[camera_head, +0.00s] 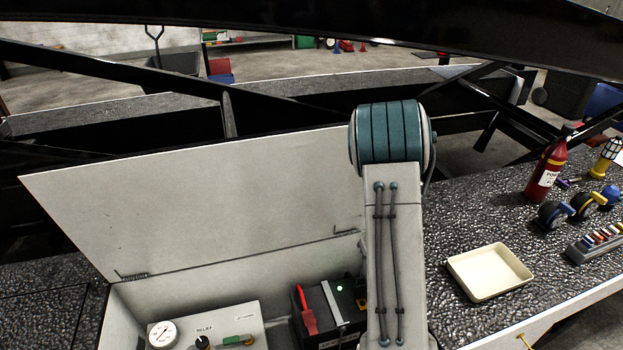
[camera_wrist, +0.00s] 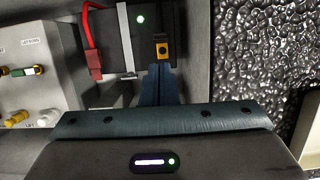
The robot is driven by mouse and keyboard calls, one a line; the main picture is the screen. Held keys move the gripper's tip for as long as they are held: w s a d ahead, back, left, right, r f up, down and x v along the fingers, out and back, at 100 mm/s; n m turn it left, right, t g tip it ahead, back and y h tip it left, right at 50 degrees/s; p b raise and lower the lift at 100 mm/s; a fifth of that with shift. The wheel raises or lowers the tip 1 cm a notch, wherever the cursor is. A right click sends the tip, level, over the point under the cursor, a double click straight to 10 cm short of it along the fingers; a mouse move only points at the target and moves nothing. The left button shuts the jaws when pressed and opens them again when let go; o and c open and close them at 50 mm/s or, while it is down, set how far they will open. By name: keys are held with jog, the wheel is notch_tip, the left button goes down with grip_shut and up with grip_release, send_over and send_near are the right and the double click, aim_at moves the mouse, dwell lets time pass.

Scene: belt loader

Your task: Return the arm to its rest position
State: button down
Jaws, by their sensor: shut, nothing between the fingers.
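My arm (camera_head: 395,220) stands in front of the open box in the head view, with its teal joint at the top and its grey link running down out of the picture. My gripper (camera_wrist: 160,68) shows in the wrist view, its dark blue fingers together and empty. The fingertips point at a small yellow and black part (camera_wrist: 162,48) beside the black unit with a green light (camera_wrist: 140,18). I cannot tell whether they touch it. The gripper is hidden in the head view.
The box's raised white lid (camera_head: 200,205) stands behind a panel with a gauge (camera_head: 163,334) and a red-handled black unit (camera_head: 325,311). On the right deck are a cream tray (camera_head: 490,272), a red extinguisher (camera_head: 545,172) and casters (camera_head: 555,213). A dark beam (camera_head: 330,25) crosses overhead.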

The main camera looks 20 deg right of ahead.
jog(key=s+a+r+n+y, duration=0.1)
jog(key=s+a+r+n, duration=0.2)
jog(key=a+r+n, duration=0.6)
jog(key=s+a+r+n+y, duration=0.25)
jog(key=a+r+n, duration=0.35)
jog(key=r+n, duration=0.35)
jog(key=s+a+r+n+h, duration=0.1)
jog(key=s+r+n, duration=0.3)
jog(key=s+n, duration=0.4)
jog(key=s+a+r+n+h, duration=0.2)
jog(key=s+r+n, duration=0.3)
jog(key=s+n, duration=0.2)
jog(key=shift+s+r+n+t+h, duration=0.15)
jog(key=shift+s+n+t+h, duration=0.2)
jog(key=shift+n, duration=0.9)
jog(key=shift+a, duration=0.1)
